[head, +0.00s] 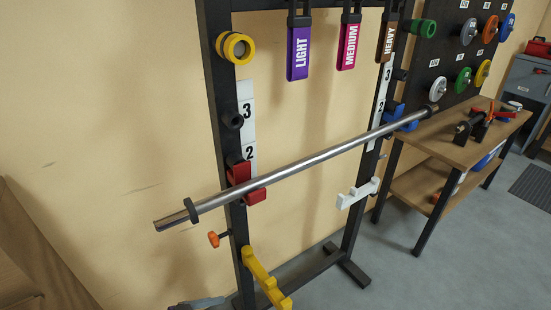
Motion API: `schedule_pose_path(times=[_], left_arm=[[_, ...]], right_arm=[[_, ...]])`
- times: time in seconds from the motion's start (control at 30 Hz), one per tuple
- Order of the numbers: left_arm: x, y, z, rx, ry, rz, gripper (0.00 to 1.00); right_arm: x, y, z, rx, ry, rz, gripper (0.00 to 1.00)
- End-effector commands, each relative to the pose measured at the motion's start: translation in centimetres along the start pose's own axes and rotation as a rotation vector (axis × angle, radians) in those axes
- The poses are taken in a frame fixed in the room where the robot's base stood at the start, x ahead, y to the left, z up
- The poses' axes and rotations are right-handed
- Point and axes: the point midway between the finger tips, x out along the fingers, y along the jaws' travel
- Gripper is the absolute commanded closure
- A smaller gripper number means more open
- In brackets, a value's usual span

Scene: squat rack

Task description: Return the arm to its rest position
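A small grey and dark part at the bottom edge, left of centre, appears to be the tip of my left gripper (197,303). It lies low, to the left of the yellow hook (262,278), and is too cut off to show its fingers. My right gripper is out of view. A steel barbell (300,166) lies across the squat rack (222,110), passing the red hook (246,184) on the left upright and the blue hook (400,117) on the right upright.
A white hook (358,193) sits lower on the right upright. An orange knob (213,239) sticks out on the left. Coloured bands (299,50) hang above. A wooden bench (440,135) with several items stands right. The grey floor (420,270) at front right is clear.

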Motion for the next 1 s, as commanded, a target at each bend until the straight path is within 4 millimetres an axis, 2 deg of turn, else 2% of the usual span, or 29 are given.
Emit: schedule_pose_path(times=[0.03, 0.17, 0.3, 0.5, 0.7, 0.77, 0.8, 1.0], left_arm=[[0.2, 1.4, 0.5, -0.062, -0.075, -0.008, 0.00], [-0.2, 4.3, 2.8, -0.252, -0.294, -0.100, 0.00], [-2.3, 6.6, 5.3, -0.409, -0.478, -0.277, 0.00], [-5.8, 8.1, 7.5, -0.522, -0.587, -0.539, 0.00], [-8.8, 8.6, 8.3, -0.560, -0.583, -0.751, 0.00], [-9.7, 8.7, 8.3, -0.563, -0.570, -0.804, 0.00], [-10.4, 9.0, 6.9, -0.567, -0.567, -0.800, 0.00], [-13.1, 10.7, 2.3, -0.560, -0.552, -0.802, 0.00]], right_arm=[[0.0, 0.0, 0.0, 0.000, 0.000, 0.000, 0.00], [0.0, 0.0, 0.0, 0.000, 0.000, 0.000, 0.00], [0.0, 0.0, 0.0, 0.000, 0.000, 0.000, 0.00], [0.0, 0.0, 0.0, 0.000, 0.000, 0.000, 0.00], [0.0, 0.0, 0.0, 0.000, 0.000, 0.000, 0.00], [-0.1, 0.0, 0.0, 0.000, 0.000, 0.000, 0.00], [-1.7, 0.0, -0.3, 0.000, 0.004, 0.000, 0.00], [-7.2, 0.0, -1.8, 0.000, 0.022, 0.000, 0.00]])
